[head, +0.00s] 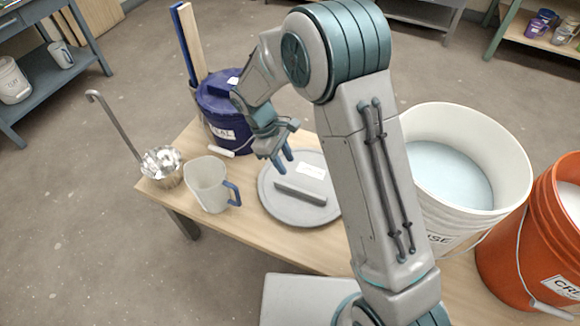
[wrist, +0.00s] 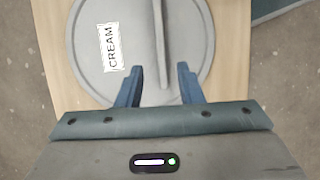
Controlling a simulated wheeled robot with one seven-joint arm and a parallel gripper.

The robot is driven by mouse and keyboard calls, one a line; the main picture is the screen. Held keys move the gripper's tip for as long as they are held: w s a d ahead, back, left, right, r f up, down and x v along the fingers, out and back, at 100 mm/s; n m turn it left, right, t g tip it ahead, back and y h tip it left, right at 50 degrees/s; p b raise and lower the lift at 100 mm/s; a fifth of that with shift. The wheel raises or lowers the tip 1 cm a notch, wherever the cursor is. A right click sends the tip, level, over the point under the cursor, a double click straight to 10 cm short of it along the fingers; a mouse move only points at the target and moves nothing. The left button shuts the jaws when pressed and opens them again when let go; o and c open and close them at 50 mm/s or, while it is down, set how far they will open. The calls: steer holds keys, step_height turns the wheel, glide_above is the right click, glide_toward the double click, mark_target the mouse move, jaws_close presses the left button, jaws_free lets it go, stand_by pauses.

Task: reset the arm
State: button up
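My gripper (head: 283,162) hangs over the table in the head view, fingers pointing down. It is open, with a clear gap between its two blue fingers in the wrist view (wrist: 160,87), and nothing is held. Below it a round grey lid (head: 273,204) lies flat on the table, with a raised bar handle (head: 300,193) and a white label. The lid (wrist: 88,50) fills the upper middle of the wrist view, its label reads CREAM, and the handle (wrist: 159,40) runs up between the fingers. The fingers look apart from the handle. My arm hides the lid's right side in the head view.
On the wooden table (head: 182,198) stand a ladle (head: 160,165), a jug with blue handle (head: 207,185) and a blue bucket (head: 220,112). A white bucket (head: 500,160) with pale glaze and an orange bucket (head: 510,262) stand right. Shelving stands behind; the floor left is open.

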steer(key=shift+a+r, duration=0.1)
steer(key=shift+r, duration=0.1)
stand_by(0.4)
steer(key=s+d+r+m+y+p, duration=0.1)
steer(key=d+r+m+p, duration=0.2)
steer(key=r, duration=0.4)
steer(key=s+d+r+m+t+y+p, duration=0.1)
steer(key=d+r+p, duration=0.3)
steer(key=r, duration=0.4)
steer(key=s+d+r+m+p, duration=0.2)
steer(key=d+r+p, duration=0.15)
steer(key=r, duration=0.35)
steer(key=s+d+r+m+t+y+p, duration=0.1)
steer(key=s+d+r+m+p, duration=0.3)
steer(key=r, duration=0.5)
steer(key=s+d+r+m+t+y+p, duration=0.1)
steer(key=s+d+r+m+t+p, duration=0.1)
steer(key=s+d+r+m+p, duration=0.2)
steer(key=s+d+r+p, duration=0.2)
steer(key=s+r+p, duration=0.1)
steer(key=s+r, duration=0.1)
steer(key=shift+s+r, duration=0.15)
steer(key=shift+r, duration=0.25)
